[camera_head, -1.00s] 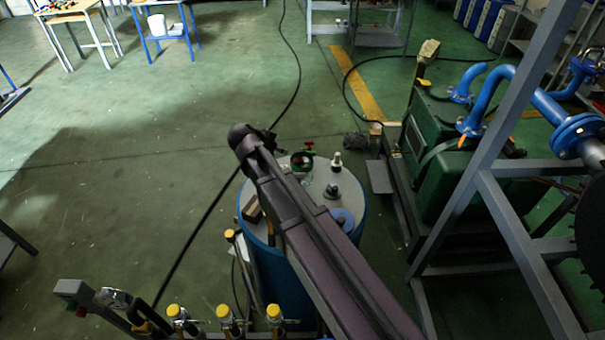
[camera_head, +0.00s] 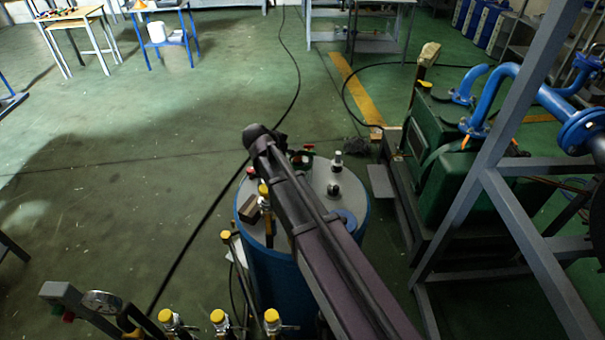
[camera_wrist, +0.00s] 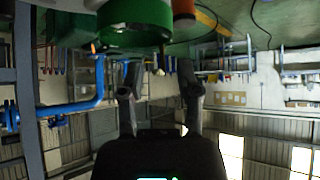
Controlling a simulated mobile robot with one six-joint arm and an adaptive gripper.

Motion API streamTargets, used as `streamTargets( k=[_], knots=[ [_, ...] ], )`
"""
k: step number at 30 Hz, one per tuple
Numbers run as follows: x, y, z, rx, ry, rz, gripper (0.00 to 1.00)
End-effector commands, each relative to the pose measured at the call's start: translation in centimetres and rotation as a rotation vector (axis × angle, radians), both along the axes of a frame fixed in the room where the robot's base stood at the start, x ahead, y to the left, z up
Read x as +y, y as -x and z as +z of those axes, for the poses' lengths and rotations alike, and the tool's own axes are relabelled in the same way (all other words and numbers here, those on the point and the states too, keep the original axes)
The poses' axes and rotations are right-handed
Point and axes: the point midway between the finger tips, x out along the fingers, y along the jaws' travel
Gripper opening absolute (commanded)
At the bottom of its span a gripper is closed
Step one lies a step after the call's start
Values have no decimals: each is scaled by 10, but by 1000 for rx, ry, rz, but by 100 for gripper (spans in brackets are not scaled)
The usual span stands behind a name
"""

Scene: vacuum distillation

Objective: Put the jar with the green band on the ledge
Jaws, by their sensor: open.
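In the wrist view the jar with the green band (camera_wrist: 135,36) is large at the top edge, partly cut off by the frame. My gripper (camera_wrist: 158,82) is open, with its two dark fingers apart and nothing between them. The jar appears just beyond the fingertips; I cannot tell the exact gap. In the head view a small dark green item (camera_head: 299,160) on the drum top is half hidden by my arm and may be this jar. My arm's dark end (camera_head: 258,138) hangs over the drum; the fingers cannot be made out there. I cannot clearly identify the ledge.
The blue drum (camera_head: 275,275) has a grey lid holding a white-topped bottle (camera_head: 338,161) and a brown block (camera_head: 249,209). Yellow-capped valves (camera_head: 218,317) stand in front. A green pump (camera_head: 462,185) and grey frame (camera_head: 500,205) stand right. Open floor lies left.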

Motion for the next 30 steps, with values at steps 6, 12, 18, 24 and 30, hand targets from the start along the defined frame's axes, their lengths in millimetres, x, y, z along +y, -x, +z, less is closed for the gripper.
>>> streamTargets(
  k=[6, 12, 18, 24, 30],
  knots=[
    [0, 0, 0, 0, 0, 0, 44],
    [0, -4, -6, 0, 0, 0, 44],
    [-2, -13, -21, 0, 1, 1, 44],
    [-7, -24, -35, 0, 0, 0, 44],
    [-12, -30, -41, 1, -1, 1, 44]
  ],
)
